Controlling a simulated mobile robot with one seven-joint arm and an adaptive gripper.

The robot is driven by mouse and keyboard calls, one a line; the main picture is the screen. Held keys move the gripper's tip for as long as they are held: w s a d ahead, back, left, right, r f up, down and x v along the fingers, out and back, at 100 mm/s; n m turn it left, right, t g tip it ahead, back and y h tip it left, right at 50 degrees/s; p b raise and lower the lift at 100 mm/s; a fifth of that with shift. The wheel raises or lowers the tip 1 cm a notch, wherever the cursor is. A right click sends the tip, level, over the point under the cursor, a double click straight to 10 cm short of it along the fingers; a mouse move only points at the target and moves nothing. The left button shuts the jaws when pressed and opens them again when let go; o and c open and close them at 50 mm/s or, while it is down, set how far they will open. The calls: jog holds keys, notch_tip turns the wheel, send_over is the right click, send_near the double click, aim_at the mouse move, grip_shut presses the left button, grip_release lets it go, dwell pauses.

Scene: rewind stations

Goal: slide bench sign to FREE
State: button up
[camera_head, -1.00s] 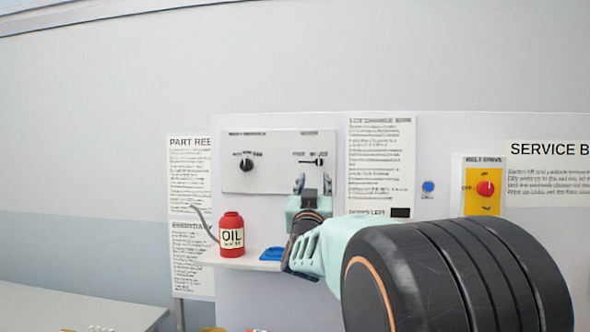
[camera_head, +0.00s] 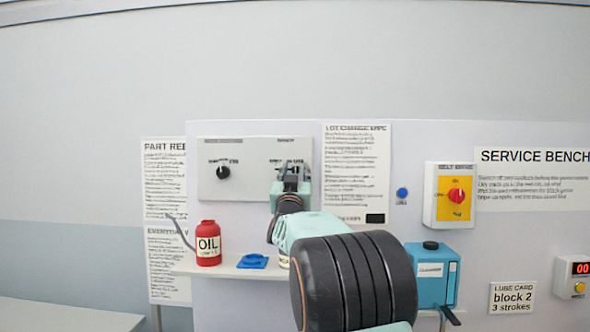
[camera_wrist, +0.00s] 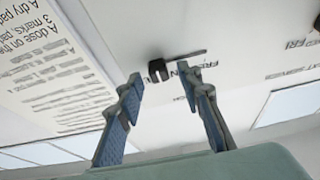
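The bench sign is a slider on the white wall panel (camera_head: 222,192). In the head view my gripper covers most of it. In the wrist view its dark knob (camera_wrist: 158,70) sits at the left end of a thin slot (camera_wrist: 188,55), with partly readable lettering beside it. My gripper (camera_head: 292,170) is raised in front of the panel's right half. In the wrist view its two blue-grey fingers are apart, with the knob seen between and beyond the tips. Nothing is held, and I cannot tell whether a finger touches the knob.
A dark rotary knob (camera_head: 223,172) is left on the same panel. Below, a shelf (camera_head: 190,268) holds a red oil can (camera_head: 208,243) and a blue item (camera_head: 252,261). A red-yellow switch (camera_head: 455,196), blue button (camera_head: 402,193) and blue container (camera_head: 433,275) stand to the right.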

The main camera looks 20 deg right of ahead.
grip_shut()
dwell(0.3)
jog(key=shift+w+a, duration=0.1)
jog(key=a, duration=0.2)
jog(key=w+a+p, duration=0.1)
jog(key=a, duration=0.1)
jog(key=w+a, duration=0.1)
jog(key=shift+w+a+r, duration=0.1)
jog(key=shift+w+a, duration=0.05)
jog(key=shift+a, duration=0.25)
grip_release()
jog(key=shift+a, duration=0.15)
